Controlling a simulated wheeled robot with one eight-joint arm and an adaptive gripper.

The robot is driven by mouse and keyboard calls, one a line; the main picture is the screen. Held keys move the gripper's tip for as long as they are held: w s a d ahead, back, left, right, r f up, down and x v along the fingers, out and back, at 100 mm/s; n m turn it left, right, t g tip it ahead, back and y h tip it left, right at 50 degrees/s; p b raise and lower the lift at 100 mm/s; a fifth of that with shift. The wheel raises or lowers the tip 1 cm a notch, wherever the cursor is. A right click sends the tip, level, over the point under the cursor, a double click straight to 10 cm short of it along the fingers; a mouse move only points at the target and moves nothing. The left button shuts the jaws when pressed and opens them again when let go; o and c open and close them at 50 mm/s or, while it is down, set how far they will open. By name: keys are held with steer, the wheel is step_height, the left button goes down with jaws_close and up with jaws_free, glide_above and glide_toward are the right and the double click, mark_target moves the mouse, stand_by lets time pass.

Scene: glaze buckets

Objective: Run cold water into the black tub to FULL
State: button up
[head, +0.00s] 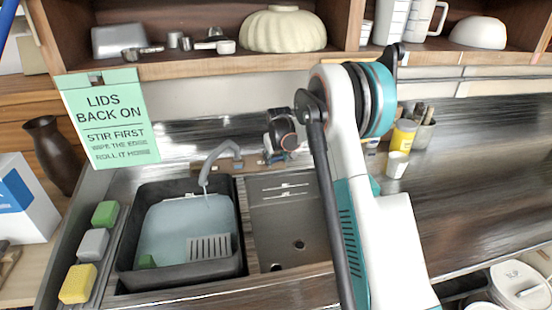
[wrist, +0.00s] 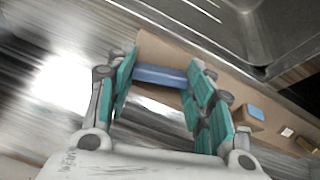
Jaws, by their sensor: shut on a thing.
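The black tub (head: 128,255) sits at the left of the sink, with pale bluish water (head: 170,230) in it. White marks show on its inner back wall, too small to read. The grey spout (head: 222,150) hangs over the tub's back, and a thin pale stream seems to fall from it. My gripper (head: 277,158) is behind the sink, right of the spout. In the wrist view its teal fingers (wrist: 160,85) are shut on a blue lever (wrist: 160,75) on the brown tap board (wrist: 150,47). The lever is mostly hidden in the head view.
An empty steel basin (head: 275,235) lies right of the tub. Green, grey and yellow sponges (head: 78,284) line the left edge. A green sign (head: 110,118) hangs at the back left. A yellow container (head: 403,137) and white cup (head: 396,164) stand right of my arm.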

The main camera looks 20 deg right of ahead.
steer(key=m, duration=0.2)
steer(key=shift+m+y, duration=0.3)
steer(key=o, duration=1.1)
steer(key=shift+c, duration=0.2)
steer(key=d+v, duration=0.1)
steer(key=v, duration=1.1)
steer(key=shift+a, duration=0.45)
